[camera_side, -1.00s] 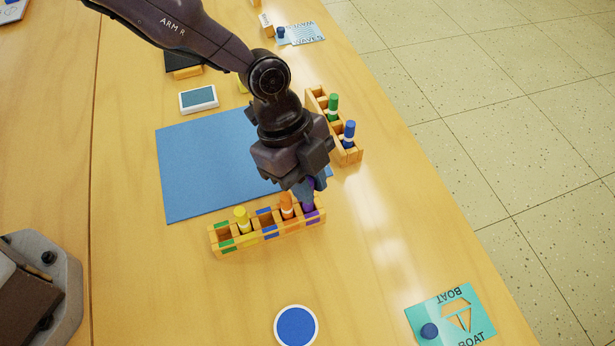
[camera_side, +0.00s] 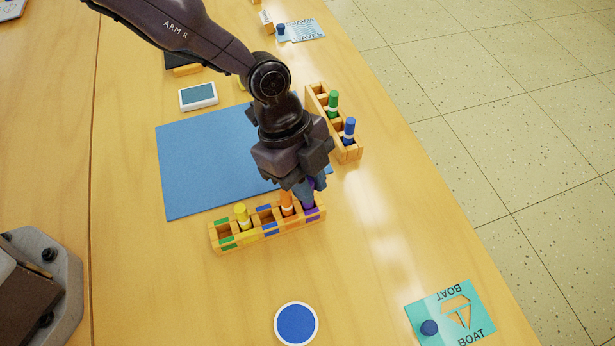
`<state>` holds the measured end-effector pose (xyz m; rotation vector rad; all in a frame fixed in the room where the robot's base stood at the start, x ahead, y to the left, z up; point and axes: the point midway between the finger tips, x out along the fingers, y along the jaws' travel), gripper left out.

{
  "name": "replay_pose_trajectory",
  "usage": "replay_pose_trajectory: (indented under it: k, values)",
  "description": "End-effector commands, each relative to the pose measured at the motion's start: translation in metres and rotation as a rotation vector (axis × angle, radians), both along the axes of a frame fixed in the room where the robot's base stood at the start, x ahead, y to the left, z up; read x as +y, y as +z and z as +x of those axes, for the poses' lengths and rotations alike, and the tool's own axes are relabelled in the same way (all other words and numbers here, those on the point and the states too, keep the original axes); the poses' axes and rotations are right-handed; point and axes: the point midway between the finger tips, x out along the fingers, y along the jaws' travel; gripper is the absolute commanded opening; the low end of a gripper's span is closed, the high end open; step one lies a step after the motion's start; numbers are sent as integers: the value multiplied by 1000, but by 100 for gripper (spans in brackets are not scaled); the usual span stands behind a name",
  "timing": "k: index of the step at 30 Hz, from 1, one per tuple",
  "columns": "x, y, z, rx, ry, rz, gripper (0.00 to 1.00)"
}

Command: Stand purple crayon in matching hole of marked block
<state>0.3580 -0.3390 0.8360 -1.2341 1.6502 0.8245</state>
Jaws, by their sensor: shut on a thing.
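The marked block (camera_side: 243,240) is a long wooden holder with coloured marks by its holes, at the front edge of the blue mat. A yellow crayon (camera_side: 242,217) and an orange crayon (camera_side: 287,203) stand in it. The purple crayon (camera_side: 308,205) is upright at the purple-marked hole at the right end, its lower part inside the block. My gripper (camera_side: 306,191) points down over that end and is shut on the purple crayon, hiding its upper part. The green-marked and blue-marked holes look empty.
A second wooden block (camera_side: 351,154) holds a green crayon (camera_side: 333,102) and a blue crayon (camera_side: 349,130). A blue mat (camera_side: 195,165) lies behind the marked block. A blue disc (camera_side: 296,324) and a boat stencil (camera_side: 478,308) lie in front, with clear table between.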

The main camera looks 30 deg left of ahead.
Motion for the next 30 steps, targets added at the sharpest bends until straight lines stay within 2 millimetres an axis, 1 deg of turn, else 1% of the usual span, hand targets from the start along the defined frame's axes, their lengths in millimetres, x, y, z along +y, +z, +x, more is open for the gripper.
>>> replay_pose_trajectory:
  k: [9,20,21,23,24,30]
  values:
    - [0,-5,0,0,1,0,0]
    - [0,-5,0,0,0,0,0]
    - [0,-5,0,0,0,0,24]
    - [0,-5,0,0,0,0,37]
    - [0,-5,0,0,0,0,46]
    - [0,-6,0,0,0,0,46]
